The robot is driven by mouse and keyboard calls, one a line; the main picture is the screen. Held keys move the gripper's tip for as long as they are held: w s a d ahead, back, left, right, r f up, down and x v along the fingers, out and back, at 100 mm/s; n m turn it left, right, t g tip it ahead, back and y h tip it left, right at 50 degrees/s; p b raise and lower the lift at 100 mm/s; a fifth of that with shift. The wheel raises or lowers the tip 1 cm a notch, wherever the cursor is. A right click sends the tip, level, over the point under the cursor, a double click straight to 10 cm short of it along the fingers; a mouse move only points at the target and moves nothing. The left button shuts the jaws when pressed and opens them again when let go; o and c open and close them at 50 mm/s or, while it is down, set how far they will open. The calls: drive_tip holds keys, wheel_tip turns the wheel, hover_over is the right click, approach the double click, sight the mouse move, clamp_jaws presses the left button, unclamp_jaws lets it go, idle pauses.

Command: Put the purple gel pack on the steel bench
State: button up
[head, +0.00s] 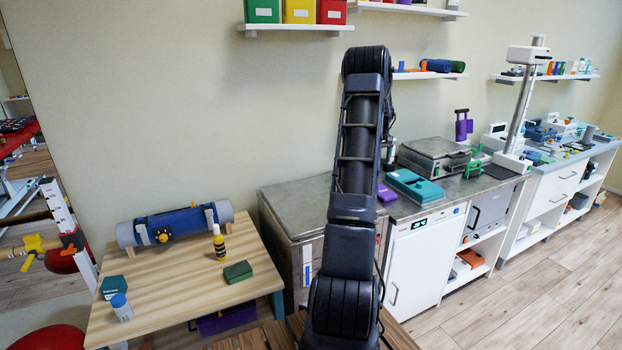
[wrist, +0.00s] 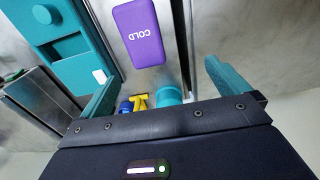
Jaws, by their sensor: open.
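The purple gel pack (wrist: 138,33), marked COLD, lies on a steel surface in the upper middle of the wrist view. In the head view the purple pack (head: 386,193) shows just right of my arm, partly hidden by it. My gripper (wrist: 162,82) is open, with its teal fingers apart and nothing held between them. The pack is ahead of the fingertips, apart from them. In the head view my gripper is hidden behind my arm. The steel bench (head: 300,208) shows a bare top left of my arm; the steel worktop (head: 455,190) continues to the right.
A teal case (head: 415,186) lies right of the pack; its teal body (wrist: 85,72) is left in the wrist view. A steel-lidded unit (head: 434,155) stands behind it. A wooden table (head: 180,290) holds a blue roll (head: 175,225), a yellow bottle (head: 219,243) and a green block (head: 238,272).

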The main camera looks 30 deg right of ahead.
drive_tip(key=s+a+r+t, duration=0.1)
drive_tip(key=s+a+r, duration=0.2)
drive_tip(key=a+r, duration=0.55)
drive_tip(key=s+a+r, duration=0.3)
drive_tip(key=a+r, duration=0.1)
drive_tip(key=a, duration=1)
drive_tip(key=s+a+r+t, duration=0.1)
drive_tip(key=s+a+r, duration=0.2)
drive_tip(key=a+r, duration=0.6)
drive_tip(key=s+a+t, duration=0.1)
drive_tip(key=s+a, duration=1.2)
drive_tip(key=a, duration=0.2)
drive_tip(key=s+a+f, duration=0.2)
drive_tip(key=s+a, duration=0.1)
drive_tip(key=s, duration=0.3)
drive_tip(key=s+a+f+t, duration=0.1)
drive_tip(key=s+a+f, duration=0.1)
drive_tip(key=s+a, duration=0.2)
drive_tip(key=s, duration=0.3)
drive_tip(key=shift+a+f, duration=0.2)
drive_tip(key=shift+f, duration=0.2)
